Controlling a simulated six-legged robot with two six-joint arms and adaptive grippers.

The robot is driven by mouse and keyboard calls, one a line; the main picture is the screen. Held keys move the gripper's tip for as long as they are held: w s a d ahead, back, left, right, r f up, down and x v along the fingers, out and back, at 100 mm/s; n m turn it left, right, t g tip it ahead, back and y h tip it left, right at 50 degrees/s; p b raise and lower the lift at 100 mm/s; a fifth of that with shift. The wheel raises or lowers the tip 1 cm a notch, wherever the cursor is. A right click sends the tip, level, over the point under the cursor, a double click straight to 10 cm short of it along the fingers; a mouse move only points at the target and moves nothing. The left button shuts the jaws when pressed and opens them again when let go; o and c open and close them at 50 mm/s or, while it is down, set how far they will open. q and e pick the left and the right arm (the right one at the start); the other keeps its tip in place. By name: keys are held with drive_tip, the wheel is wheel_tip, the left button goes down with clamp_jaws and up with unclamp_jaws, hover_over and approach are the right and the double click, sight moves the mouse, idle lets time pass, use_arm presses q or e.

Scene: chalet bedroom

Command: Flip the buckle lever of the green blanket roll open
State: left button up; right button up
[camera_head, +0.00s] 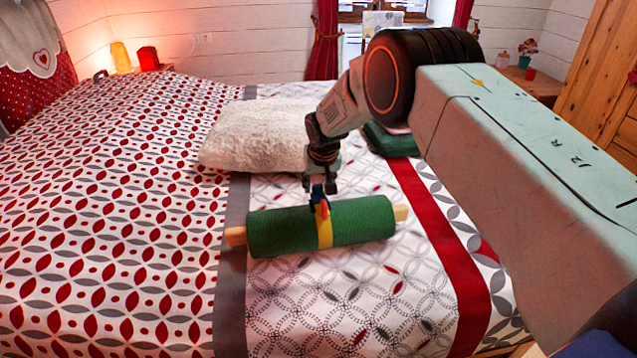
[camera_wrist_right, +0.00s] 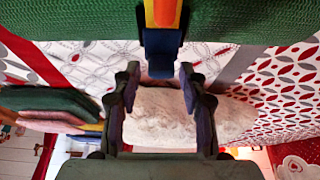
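The green blanket roll (camera_head: 280,232) lies across the bed, with pale wooden ends and a yellow strap (camera_head: 325,234) around its middle. It fills the top of the right wrist view (camera_wrist_right: 70,18). An orange and blue buckle sits on the strap; its blue lever (camera_wrist_right: 162,54) sticks out toward my right gripper in the right wrist view. My right gripper (camera_head: 319,187) is just above the buckle. In the right wrist view its fingers (camera_wrist_right: 158,76) are apart, with the lever's end near the gap between the tips. I cannot tell whether they touch it. My left gripper is not in view.
A white fluffy pillow (camera_head: 255,136) lies behind the roll. A folded green textile (camera_head: 390,142) lies at the back right, partly behind my right arm. The patterned bed is clear left and in front of the roll. A lit lamp (camera_head: 121,57) stands at the back left.

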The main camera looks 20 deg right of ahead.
drive_tip(key=shift+s+r, duration=0.1)
drive_tip(key=shift+r, duration=0.1)
drive_tip(key=shift+c, duration=1.4)
drive_tip(key=shift+a+f, duration=0.1)
drive_tip(key=c, duration=0.3)
clamp_jaws()
drive_tip(key=shift+s+t, duration=0.15)
drive_tip(key=shift+t, duration=0.25)
drive_tip(key=t+b, duration=0.1)
drive_tip(key=b, duration=0.6)
drive_tip(key=t+b, duration=0.1)
drive_tip(key=b, duration=0.7)
drive_tip(key=shift+s+a+t+h, duration=0.15)
drive_tip(key=shift+s+t+h, duration=0.15)
drive_tip(key=shift+s+h, duration=0.1)
drive_tip(key=b, duration=0.4)
drive_tip(key=shift+s+r+t, duration=0.2)
drive_tip(key=shift+s+t, duration=0.15)
drive_tip(key=shift+t, duration=0.05)
